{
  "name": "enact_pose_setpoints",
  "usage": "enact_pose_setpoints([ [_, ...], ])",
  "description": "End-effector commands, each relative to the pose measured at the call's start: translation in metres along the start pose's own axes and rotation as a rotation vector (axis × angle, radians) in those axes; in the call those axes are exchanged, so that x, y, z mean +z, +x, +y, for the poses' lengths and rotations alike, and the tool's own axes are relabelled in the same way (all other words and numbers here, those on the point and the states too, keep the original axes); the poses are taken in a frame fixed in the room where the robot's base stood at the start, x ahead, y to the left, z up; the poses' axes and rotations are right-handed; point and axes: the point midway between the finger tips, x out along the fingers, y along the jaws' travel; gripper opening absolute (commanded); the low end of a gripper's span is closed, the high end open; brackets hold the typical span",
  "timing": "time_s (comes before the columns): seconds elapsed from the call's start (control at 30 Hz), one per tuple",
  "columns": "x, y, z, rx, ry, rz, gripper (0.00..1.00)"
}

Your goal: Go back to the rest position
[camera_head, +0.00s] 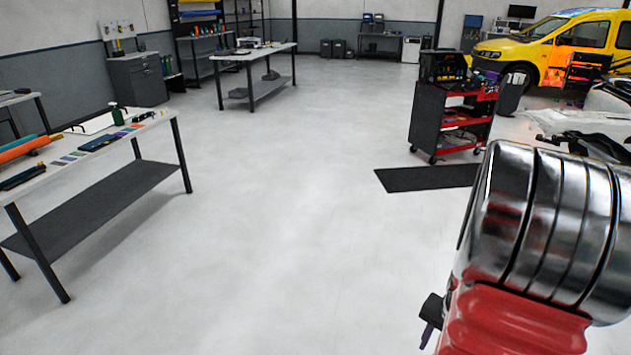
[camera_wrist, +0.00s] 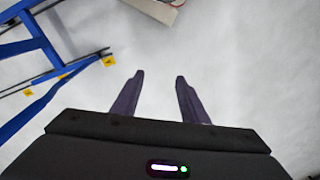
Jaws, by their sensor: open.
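My gripper (camera_wrist: 159,97) shows in the wrist view with its two dark purple fingers apart. Nothing is between them, and only pale floor lies beyond the tips. In the head view my arm's large silver and red link fills the lower right. A small dark part of my gripper (camera_head: 429,318) shows at that link's left edge, and the rest is hidden behind the arm.
A blue metal frame (camera_wrist: 38,42) stands at the left of the wrist view. A worktable (camera_head: 95,150) is at the left of the head view. A red tool cart (camera_head: 455,120) stands by a black mat (camera_head: 425,179), with a yellow van (camera_head: 540,45) behind. The middle floor is clear.

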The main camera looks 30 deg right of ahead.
Motion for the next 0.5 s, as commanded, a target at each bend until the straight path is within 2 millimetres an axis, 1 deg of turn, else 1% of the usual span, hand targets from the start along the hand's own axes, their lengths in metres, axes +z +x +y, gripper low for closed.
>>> enact_pose_setpoints([
  [0.03,0.006,-0.009,-0.010,-0.001,-0.042,0.000,0.40],
  [0.1,0.016,-0.020,-0.021,-0.001,-0.100,-0.004,0.40],
  [0.5,0.074,-0.078,-0.073,0.000,-0.400,-0.006,0.40],
])
